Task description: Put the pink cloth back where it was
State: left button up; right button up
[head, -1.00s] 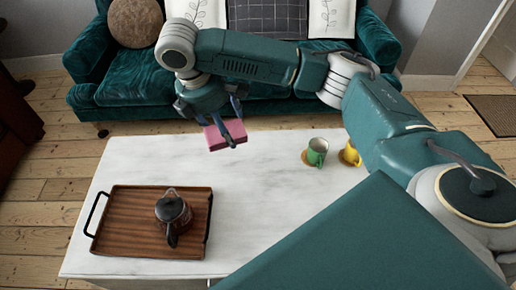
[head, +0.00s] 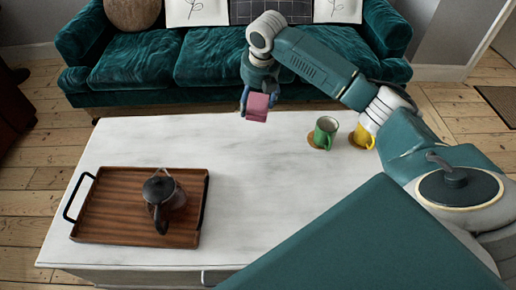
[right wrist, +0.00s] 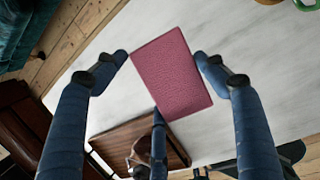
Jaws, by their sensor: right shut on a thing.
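The pink cloth (head: 257,106) is a folded, block-like piece held above the far edge of the white marble table (head: 240,180). My right gripper (head: 258,101) is shut on it, with the fingers on either side. In the right wrist view the pink cloth (right wrist: 172,74) sits between the blue fingers of my right gripper (right wrist: 165,75), and the table shows below it. My left gripper is not in view.
A wooden tray (head: 92,222) with a dark teapot (head: 165,195) stands at the table's left. A green mug (head: 325,132) and a yellow mug (head: 364,134) stand on coasters at the right. The table's middle is clear. A teal sofa (head: 150,68) stands behind.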

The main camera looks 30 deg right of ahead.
jog(key=shift+f, duration=0.3)
jog(key=b, duration=0.3)
send_over(254, 146)
jog(key=s, duration=0.1)
notch_tip(254, 146, down, 14)
jog(key=shift+a+r, duration=0.1)
jog(key=shift+r, duration=0.05)
jog(key=shift+s+f+b, duration=0.1)
jog(key=shift+f+b, duration=0.25)
jog(key=shift+f, duration=1.8)
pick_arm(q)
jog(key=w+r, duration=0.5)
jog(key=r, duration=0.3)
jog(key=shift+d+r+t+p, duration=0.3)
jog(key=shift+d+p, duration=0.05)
pick_arm(e)
jog(key=shift+f, duration=0.5)
jog(key=o, duration=1.1)
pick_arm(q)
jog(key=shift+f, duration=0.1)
pick_arm(e)
jog(key=shift+f, duration=0.1)
